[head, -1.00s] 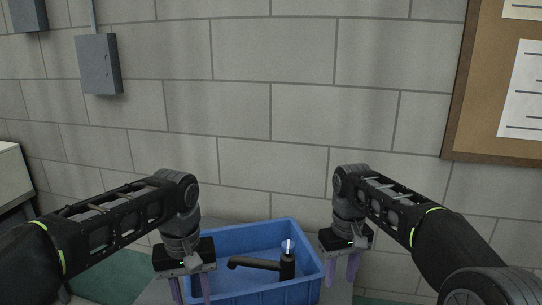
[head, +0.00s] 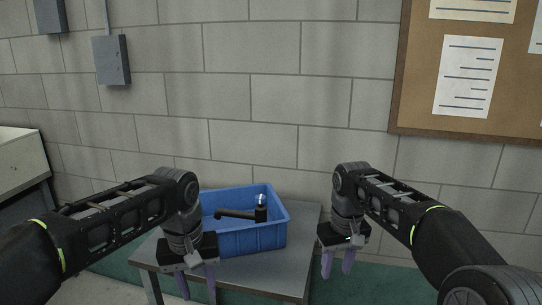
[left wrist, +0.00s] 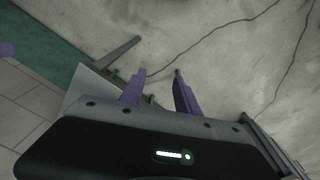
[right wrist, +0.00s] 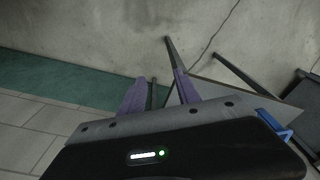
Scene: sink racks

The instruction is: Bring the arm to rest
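My left gripper (head: 197,284) hangs pointing down in front of the grey table, at its left front. Its purple fingers are apart with nothing between them, as the left wrist view (left wrist: 158,88) also shows. My right gripper (head: 338,264) hangs pointing down just right of the table. Its purple fingers are apart and empty in the right wrist view (right wrist: 158,92). Both arms are bent, with the forearms reaching forward at similar heights.
A blue bin (head: 262,240) with a black faucet (head: 240,214) in it stands on a grey table (head: 275,272). A block wall with a cork board (head: 416,77) is behind. A pale unit (head: 20,160) stands at far left. The floor right of the table looks clear.

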